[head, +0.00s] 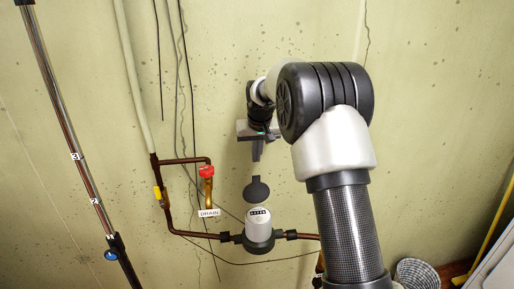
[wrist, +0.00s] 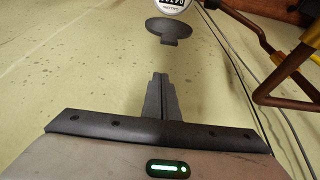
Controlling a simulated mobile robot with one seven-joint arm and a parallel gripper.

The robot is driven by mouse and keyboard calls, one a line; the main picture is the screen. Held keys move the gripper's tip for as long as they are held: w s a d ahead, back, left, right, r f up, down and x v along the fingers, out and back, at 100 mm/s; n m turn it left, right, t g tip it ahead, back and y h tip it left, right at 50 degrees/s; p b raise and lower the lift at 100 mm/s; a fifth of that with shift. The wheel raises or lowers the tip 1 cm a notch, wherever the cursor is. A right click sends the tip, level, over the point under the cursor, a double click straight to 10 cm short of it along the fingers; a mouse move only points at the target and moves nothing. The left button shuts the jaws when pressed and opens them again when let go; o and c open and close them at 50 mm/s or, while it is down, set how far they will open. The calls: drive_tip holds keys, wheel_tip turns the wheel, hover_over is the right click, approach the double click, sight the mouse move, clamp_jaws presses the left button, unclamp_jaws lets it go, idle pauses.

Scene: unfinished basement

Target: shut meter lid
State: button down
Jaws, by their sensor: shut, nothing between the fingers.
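The water meter (head: 258,231) has a white body with a dark band, and its number dial faces up uncovered. Its round dark grey lid (head: 257,191) stands open, raised behind the dial against the wall side. In the wrist view the lid (wrist: 172,29) lies between my fingers and the meter's dial (wrist: 171,5), which is cut off by the top edge. My gripper (head: 256,157) hangs above the lid, pointing down, with its fingers together and empty. The wrist view shows the closed fingertips (wrist: 160,77) a short gap from the lid, not touching it.
Copper pipes run to both sides of the meter. A red-handled valve (head: 206,171) with a drain tag (head: 209,213) stands to its left. A yellow-marked pipe fitting (head: 158,193) is farther left. A woven basket (head: 417,274) is at the lower right. The wall behind has cables.

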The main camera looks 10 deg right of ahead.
sight(258, 188)
drive_tip(key=shift+s+f, duration=0.7)
drive_tip(key=shift+f, duration=0.2)
drive_tip(key=shift+s+f, duration=0.65)
drive_tip(key=shift+f, duration=0.2)
drive_tip(key=shift+f+b, duration=0.15)
drive_tip(key=shift+b, duration=0.2)
